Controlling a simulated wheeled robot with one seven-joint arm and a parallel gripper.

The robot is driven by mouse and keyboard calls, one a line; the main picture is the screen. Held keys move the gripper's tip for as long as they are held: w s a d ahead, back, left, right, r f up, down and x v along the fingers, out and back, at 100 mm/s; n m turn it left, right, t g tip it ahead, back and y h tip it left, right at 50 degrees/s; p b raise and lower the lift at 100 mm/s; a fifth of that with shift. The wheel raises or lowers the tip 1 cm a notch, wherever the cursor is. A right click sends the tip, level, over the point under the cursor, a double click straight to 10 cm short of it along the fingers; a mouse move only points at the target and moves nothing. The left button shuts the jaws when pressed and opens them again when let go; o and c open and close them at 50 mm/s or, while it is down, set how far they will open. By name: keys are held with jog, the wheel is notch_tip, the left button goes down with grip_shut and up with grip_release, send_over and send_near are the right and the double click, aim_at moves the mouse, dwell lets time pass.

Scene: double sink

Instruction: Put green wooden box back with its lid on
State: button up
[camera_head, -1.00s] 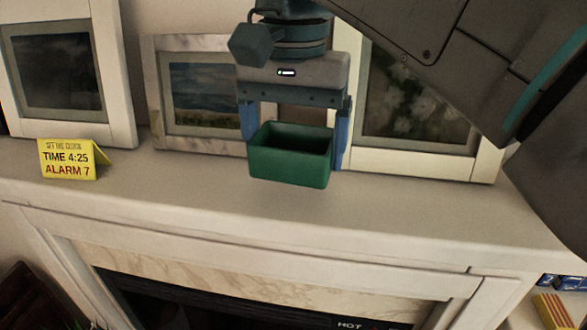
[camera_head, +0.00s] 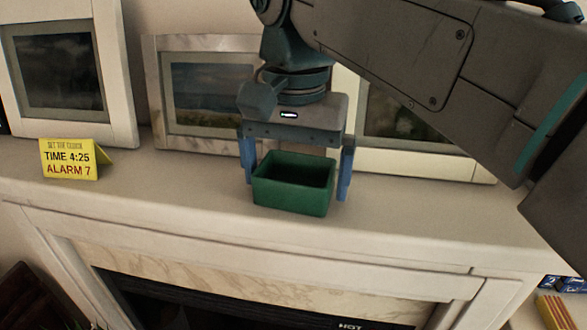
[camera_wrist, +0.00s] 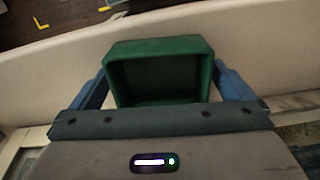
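The green wooden box (camera_head: 292,197) is open at the top, with its dark inside showing. It is upright, at or just above the cream mantel shelf (camera_head: 190,192); I cannot tell whether its base touches. My gripper (camera_head: 296,182) points down over it, with one blue finger at each end, shut on the box. In the wrist view the box (camera_wrist: 160,48) sits between the two fingers (camera_wrist: 160,88). No lid shows in either view.
Framed pictures stand behind the box: a tall one at left (camera_head: 120,75), a marble-framed one (camera_head: 155,90) and one at right (camera_head: 420,163). A yellow sign (camera_head: 68,160) stands left. Shelf between sign and box is clear; its front edge is close.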

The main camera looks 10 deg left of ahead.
notch_tip(320, 180, up, 12)
jog(key=p, duration=0.3)
jog(key=shift+r, duration=0.2)
dwell(1.6)
